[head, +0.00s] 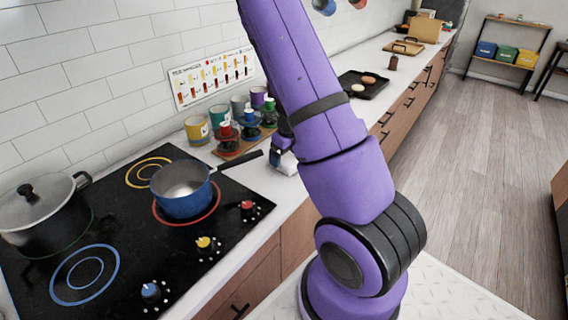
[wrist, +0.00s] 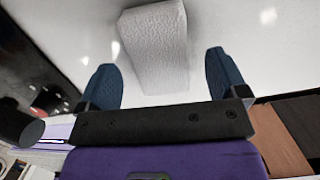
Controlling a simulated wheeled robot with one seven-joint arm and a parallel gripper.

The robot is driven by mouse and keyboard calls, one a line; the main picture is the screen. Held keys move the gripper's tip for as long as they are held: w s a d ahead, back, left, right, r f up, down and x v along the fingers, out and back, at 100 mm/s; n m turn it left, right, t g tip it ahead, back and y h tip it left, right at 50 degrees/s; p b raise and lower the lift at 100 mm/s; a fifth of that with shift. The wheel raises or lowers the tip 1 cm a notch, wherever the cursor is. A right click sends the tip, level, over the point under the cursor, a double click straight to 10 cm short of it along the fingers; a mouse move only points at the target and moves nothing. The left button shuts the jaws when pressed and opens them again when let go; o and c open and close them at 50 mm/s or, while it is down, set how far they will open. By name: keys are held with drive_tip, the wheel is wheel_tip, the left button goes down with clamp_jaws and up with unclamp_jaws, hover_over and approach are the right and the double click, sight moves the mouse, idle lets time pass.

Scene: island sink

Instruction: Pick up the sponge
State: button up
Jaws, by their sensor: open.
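The sponge (wrist: 155,40) looks like a pale, textured block lying on the white counter in the wrist view. Its near end shows between the two blue fingers of my gripper (wrist: 160,64), with a gap on each side. The fingers are apart and hold nothing. I cannot tell how high they are above the sponge. In the head view my gripper (head: 283,145) is low over the counter right of the stove, mostly hidden behind my purple arm. A small pale thing below it may be the sponge, but it is too small to tell.
A blue saucepan (head: 186,190) sits on the black stove, its dark handle pointing toward my gripper. A lidded pot (head: 42,222) is at the left. Several mugs (head: 198,128) and a wooden rack with coloured items (head: 240,139) stand by the wall. A black tray (head: 362,86) lies farther along.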

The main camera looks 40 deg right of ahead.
drive_tip(key=shift+w+f, duration=0.2)
drive_tip(key=shift+f, duration=1)
drive_tip(key=c, duration=1)
drive_tip(key=shift+r, duration=0.2)
